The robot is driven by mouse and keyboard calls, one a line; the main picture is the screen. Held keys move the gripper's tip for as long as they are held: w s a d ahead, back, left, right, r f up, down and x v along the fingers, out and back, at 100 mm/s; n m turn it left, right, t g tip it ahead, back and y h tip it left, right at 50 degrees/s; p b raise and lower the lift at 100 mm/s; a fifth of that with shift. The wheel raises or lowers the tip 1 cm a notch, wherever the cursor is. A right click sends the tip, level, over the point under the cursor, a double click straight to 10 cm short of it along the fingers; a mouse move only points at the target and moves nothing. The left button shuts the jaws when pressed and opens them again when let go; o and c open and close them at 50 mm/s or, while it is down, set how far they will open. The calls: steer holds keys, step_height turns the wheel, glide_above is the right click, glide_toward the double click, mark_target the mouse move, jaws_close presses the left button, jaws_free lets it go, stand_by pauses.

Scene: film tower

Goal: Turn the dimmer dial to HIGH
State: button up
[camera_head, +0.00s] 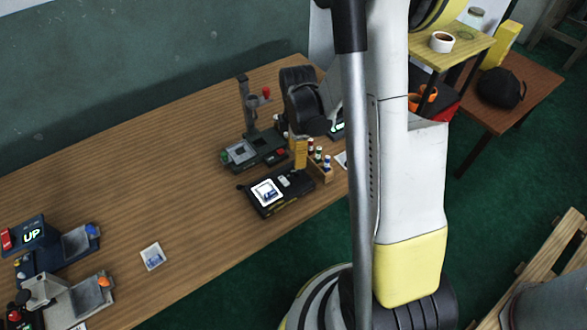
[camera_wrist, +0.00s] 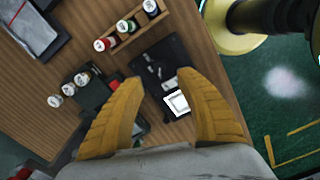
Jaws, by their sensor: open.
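A black box with a bright white panel (camera_head: 268,192) lies near the front edge of the wooden table; a small picture shows on the panel. The box also shows between my fingers in the wrist view (camera_wrist: 178,52). It has small grey and white parts on its top beside the panel. Which of them is the dimmer dial, and its setting, I cannot tell. My gripper (camera_wrist: 159,77) is open, with two yellow fingers spread and nothing seen held between them. In the head view one yellow finger (camera_head: 300,152) is over the far right end of the box.
A wooden rack of small capped bottles (camera_head: 320,166) stands close right of the box. A dark stand with a red knob (camera_head: 247,120) is behind it. A small picture card (camera_head: 152,256) and a device reading "UP" (camera_head: 32,236) are at left. The table's middle left is clear.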

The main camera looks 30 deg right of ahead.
mark_target(296, 171)
step_height(296, 171, down, 8)
steer(key=shift+f+b, duration=0.1)
steer(key=shift+b, duration=1.15)
jaws_close()
